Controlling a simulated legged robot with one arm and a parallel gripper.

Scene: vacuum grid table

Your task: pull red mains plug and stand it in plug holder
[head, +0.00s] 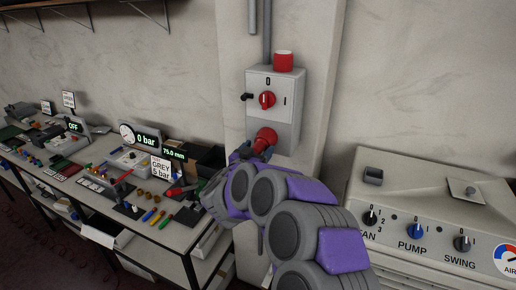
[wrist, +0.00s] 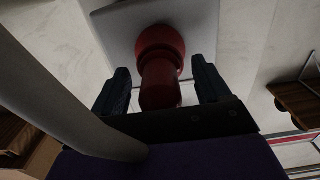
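The red mains plug (head: 266,138) is at the red socket on the lower front of the grey wall switch box (head: 289,84). In the wrist view the plug (wrist: 160,82) lies between the two dark fingers of my gripper (wrist: 161,88), with a gap on each side. My gripper (head: 245,152) is open around the plug, its fingers partly hidden by my arm in the head view. A red cup-shaped piece (head: 284,62) stands on top of the box; I cannot tell whether it is the plug holder.
The box has a red rotary knob (head: 267,99) at about 0 and a black lever (head: 246,97). A bench (head: 196,238) with gauges and small parts is at left. A beige machine (head: 430,185) with FAN, PUMP and SWING knobs is at right.

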